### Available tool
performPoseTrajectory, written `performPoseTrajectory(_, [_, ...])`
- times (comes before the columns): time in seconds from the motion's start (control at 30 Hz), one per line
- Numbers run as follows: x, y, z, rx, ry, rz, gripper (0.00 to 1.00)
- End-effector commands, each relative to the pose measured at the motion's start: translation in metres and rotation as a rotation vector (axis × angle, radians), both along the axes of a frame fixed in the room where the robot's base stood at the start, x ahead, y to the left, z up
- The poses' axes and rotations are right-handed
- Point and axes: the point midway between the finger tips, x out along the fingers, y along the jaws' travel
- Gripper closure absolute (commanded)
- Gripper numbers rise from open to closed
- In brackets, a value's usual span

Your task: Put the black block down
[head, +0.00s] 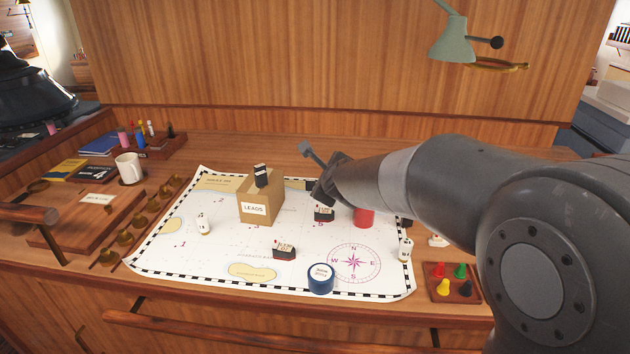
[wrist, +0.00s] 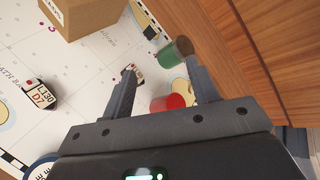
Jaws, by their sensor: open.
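Several black blocks with pale labels are in the head view. One (head: 284,252) lies on the chart near its front middle. Another (head: 324,213) lies on the chart just below my gripper (head: 312,176). A third black block (head: 261,176) stands on top of the brown LEADS box (head: 253,206). I cannot tell which one the task means. My gripper is open in the wrist view (wrist: 160,66), with no block held between its fingers. A small labelled block (wrist: 138,74) shows partly behind the left finger there. A labelled black block (wrist: 41,95) lies farther left.
A red cylinder (head: 364,217) stands on the chart (head: 215,260) right of my gripper. It shows in the wrist view (wrist: 168,103), near a green cylinder (wrist: 176,52). A blue round tin (head: 320,279) is at the front. A wooden wall (head: 300,60) rises behind.

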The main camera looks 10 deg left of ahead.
Motion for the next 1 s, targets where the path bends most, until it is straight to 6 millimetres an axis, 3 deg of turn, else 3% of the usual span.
performPoseTrajectory(0.2, [0.056, 0.039, -0.046, 0.389, 0.04, -0.285, 0.45])
performPoseTrajectory(0.5, [0.095, 0.067, -0.111, 0.803, 0.052, -0.62, 0.45])
performPoseTrajectory(0.73, [0.107, 0.071, -0.128, 0.894, 0.044, -0.696, 0.45])
performPoseTrajectory(1.0, [0.142, 0.07, -0.142, 0.893, 0.044, -0.695, 0.45])
